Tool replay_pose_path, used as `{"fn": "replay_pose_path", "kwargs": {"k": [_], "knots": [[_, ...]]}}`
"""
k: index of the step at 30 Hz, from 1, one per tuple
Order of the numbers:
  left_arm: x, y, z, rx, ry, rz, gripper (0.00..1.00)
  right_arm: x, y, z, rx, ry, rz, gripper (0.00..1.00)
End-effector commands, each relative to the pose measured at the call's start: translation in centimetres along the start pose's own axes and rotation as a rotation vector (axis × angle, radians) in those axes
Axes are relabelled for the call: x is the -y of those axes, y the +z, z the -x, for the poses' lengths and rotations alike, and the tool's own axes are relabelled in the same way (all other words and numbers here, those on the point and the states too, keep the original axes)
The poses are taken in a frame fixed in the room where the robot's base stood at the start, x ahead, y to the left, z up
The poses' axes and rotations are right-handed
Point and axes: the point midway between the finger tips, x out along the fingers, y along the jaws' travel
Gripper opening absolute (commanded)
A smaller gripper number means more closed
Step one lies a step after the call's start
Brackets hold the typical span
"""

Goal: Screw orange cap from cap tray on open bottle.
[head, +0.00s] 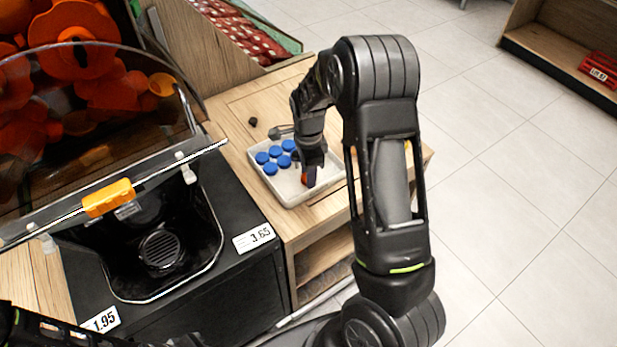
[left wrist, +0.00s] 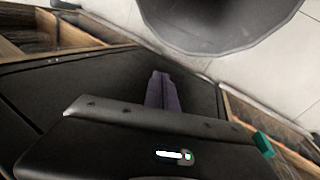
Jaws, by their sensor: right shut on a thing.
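The white cap tray (head: 327,178) stands on the wooden table to the right of the juicer. Several blue caps (head: 271,168) lie in its left part. My right gripper (head: 309,181) reaches down over the tray's right part with its fingers shut. A small orange-red patch, the orange cap (head: 304,176), shows at its fingertips, largely hidden by the fingers. I cannot tell if the cap still touches the tray. My left gripper (left wrist: 160,92) shows in the left wrist view with its purple fingers close together and nothing seen between them. No open bottle is in view.
The orange juicer (head: 110,200), with a clear cover and black base, fills the left. A small dark object (head: 253,122) lies on the wooden table (head: 240,107) behind the tray. A red-patterned bin stands behind. Open tiled floor lies right, with a wooden shelf beyond.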

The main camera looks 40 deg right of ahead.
Motion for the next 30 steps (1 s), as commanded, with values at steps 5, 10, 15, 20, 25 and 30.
{"fn": "replay_pose_path", "kwargs": {"k": [5,10,15,20,25,30], "knots": [[0.0,0.0,0.0,0.000,0.000,0.000,0.00,0.0,0.0,0.0,0.000,0.000,0.000,0.00],[0.0,0.0,-0.1,0.000,0.000,0.000,0.00,0.1,0.0,0.8,0.000,-0.003,0.000,0.00],[0.1,0.0,-0.2,0.000,0.000,0.000,0.00,0.1,0.1,3.2,0.001,-0.004,0.000,0.00],[0.1,0.0,-0.3,0.000,0.000,0.000,0.00,0.1,0.1,6.4,0.002,-0.005,0.001,0.00],[0.1,0.0,-0.3,0.000,0.000,0.000,0.00,0.1,0.0,9.0,0.001,-0.004,0.001,0.00],[0.1,0.0,-0.3,0.000,0.000,0.000,0.00,0.0,0.0,10.0,0.000,-0.001,-0.001,0.00]]}}
